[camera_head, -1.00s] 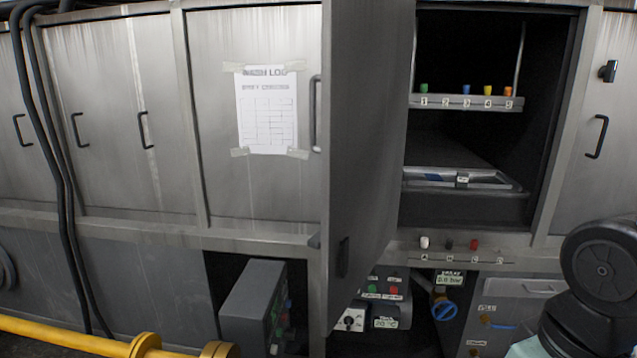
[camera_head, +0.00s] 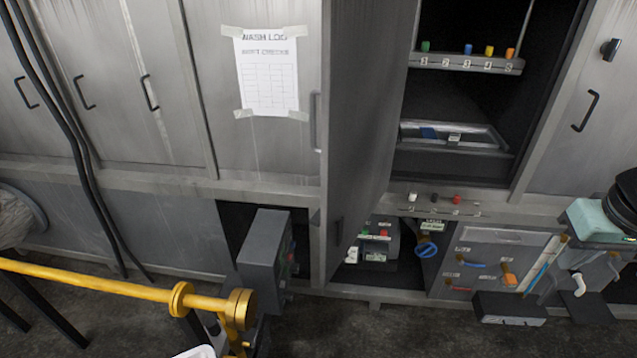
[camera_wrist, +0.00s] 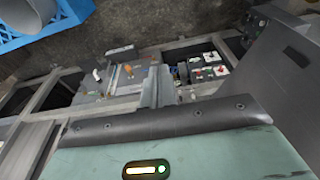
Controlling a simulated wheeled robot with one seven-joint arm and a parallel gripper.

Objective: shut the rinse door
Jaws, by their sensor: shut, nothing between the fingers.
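The rinse door (camera_head: 360,120), a tall dark grey panel, stands wide open in the head view, swung out towards me beside an open compartment (camera_head: 455,108). A small dark handle (camera_head: 338,235) sits low on its face. In the wrist view, a dark grey panel with a dark handle, likely this door (camera_wrist: 265,75), is at the right. My gripper (camera_wrist: 157,72) is shut and empty there, with its fingers left of that panel and apart from it. In the head view, my teal wrist is at the right edge, well right of the door; the fingertips are not clear.
A grey control box (camera_head: 265,250) juts out below and left of the door. A yellow pipe (camera_head: 110,285) runs across the lower left. A panel of valves and pipes (camera_head: 495,262) is at the lower right. The floor (camera_head: 400,335) in front looks mostly clear.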

